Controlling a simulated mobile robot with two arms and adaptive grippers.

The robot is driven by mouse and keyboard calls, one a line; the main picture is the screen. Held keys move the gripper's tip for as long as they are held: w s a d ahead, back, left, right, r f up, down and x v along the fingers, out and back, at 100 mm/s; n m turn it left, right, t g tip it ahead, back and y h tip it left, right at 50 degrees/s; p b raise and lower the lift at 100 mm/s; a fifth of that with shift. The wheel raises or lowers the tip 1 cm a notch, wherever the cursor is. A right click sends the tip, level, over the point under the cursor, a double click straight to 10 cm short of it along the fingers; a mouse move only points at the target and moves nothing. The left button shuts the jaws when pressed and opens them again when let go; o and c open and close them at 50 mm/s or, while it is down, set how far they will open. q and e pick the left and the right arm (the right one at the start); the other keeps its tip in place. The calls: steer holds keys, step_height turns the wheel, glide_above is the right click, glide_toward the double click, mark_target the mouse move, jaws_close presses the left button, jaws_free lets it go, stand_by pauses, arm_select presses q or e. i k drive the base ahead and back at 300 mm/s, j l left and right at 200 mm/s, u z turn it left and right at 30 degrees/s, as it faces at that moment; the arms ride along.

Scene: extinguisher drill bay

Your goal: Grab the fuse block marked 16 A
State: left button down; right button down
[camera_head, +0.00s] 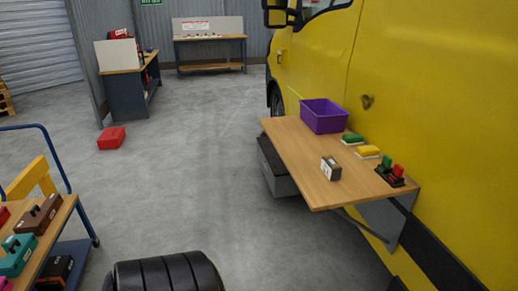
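Several blocks with raised handles sit on the wooden top of a blue trolley at the lower left: a brown one (38,214), a teal one (17,254) and a red one at the picture's left edge (3,215). A black block (55,272) sits lower down there. They carry small light labels that are too small to read, so I cannot tell which is marked 16 A. On the wooden fold-out shelf (300,160) stands a small dark block with a white marked face (330,168); its marking is also unreadable. Neither of my grippers is in view.
The shelf, on the yellow truck (425,90), also holds a purple bin (323,117), green (352,139) and yellow (367,152) pieces, and a black holder (389,178). A black tyre-like shape (165,273) is at the bottom. A red case (111,138) lies on otherwise open floor.

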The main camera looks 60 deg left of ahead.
mark_target(330, 167)
steer(key=u, duration=1.45)
